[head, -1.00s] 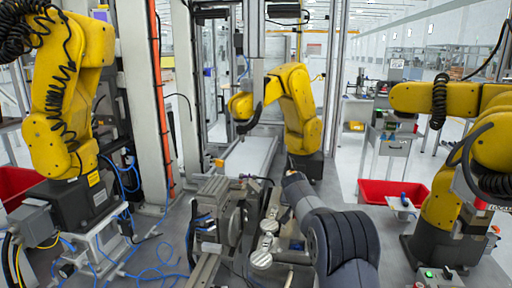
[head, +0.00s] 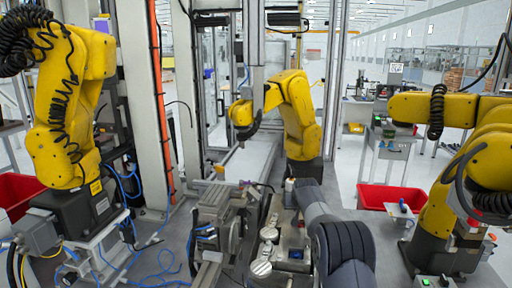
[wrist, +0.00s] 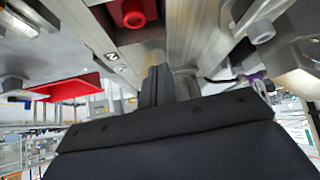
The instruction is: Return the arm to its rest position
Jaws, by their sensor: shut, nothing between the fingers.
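In the wrist view my gripper (wrist: 157,86) shows as two dark fingers side by side beyond a wide black body. The fingers are shut together and hold nothing. Metal machine parts (wrist: 195,85) lie close around the fingertips, and the picture is tilted so that equipment hangs from the top. In the head view my dark grey arm (head: 345,245) reaches forward from the bottom, right of the centre. Its far end is beside the metal fixture, and the fingertips cannot be made out there.
A metal fixture (head: 215,215) and round metal discs (head: 262,268) are just left of my arm. Yellow robot arms stand at left (head: 65,120), centre (head: 298,115) and right (head: 470,165). A red bin (head: 385,196) is at right. A red knob (wrist: 133,12) is near in the wrist view.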

